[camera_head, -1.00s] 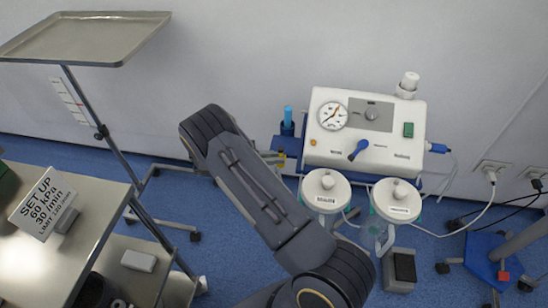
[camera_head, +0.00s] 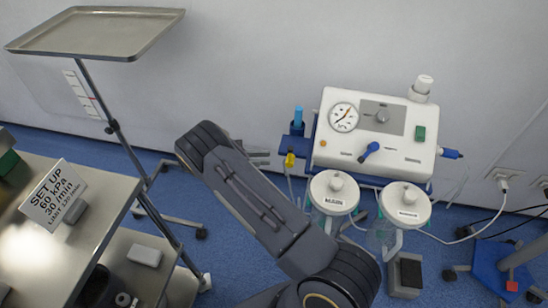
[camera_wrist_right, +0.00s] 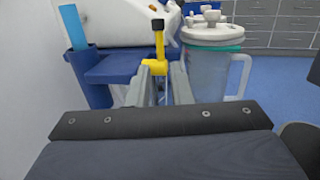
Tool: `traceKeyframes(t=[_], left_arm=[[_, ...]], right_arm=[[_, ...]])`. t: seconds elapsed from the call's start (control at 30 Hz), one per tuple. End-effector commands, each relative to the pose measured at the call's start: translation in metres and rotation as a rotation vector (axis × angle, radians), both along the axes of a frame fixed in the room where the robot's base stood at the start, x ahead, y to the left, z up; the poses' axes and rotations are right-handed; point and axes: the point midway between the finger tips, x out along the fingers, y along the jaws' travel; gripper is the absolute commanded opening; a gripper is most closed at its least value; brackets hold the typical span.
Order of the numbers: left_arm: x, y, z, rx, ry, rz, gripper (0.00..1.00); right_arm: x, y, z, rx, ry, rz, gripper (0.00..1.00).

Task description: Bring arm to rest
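My right arm crosses the middle of the head view. Its gripper (camera_head: 268,157) shows as two thin grey fingers, slightly apart, with the tips left of a yellow fitting (camera_head: 290,160) beside the suction unit. In the right wrist view the fingers (camera_wrist_right: 163,72) are spread, with the yellow fitting (camera_wrist_right: 154,68) and its black-capped post (camera_wrist_right: 158,32) ahead, seen between and beyond the tips. The head view shows a gap between the tips and the fitting, and nothing appears gripped. My left gripper is not in view.
The white suction unit (camera_head: 335,150) with gauge and two lidded jars (camera_head: 333,192) (camera_head: 407,205) stands right of the arm. A blue tube (camera_head: 298,115) sits in its holder. A steel tray stand (camera_head: 95,35) and a trolley with a sign (camera_head: 53,195) stand left.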

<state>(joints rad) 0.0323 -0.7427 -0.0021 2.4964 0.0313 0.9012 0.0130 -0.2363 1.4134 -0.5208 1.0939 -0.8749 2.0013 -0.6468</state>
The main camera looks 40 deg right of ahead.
Motion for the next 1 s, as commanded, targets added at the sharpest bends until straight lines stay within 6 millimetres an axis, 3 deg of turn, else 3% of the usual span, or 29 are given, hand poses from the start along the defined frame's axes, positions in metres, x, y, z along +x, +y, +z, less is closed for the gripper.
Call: traceKeyframes(t=[0.17,0.67,0.77,1.0], left_arm=[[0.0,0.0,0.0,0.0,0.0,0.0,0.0],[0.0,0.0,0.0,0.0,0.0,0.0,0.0],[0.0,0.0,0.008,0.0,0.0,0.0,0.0],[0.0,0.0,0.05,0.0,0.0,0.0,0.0]], right_arm=[[0.007,0.01,0.0,-0.001,-0.001,0.002,0.19],[0.007,0.01,0.0,0.001,-0.001,0.001,0.19],[0.007,0.01,0.008,0.0,-0.001,0.001,0.19],[0.007,0.01,0.05,0.001,-0.001,0.001,0.19]])
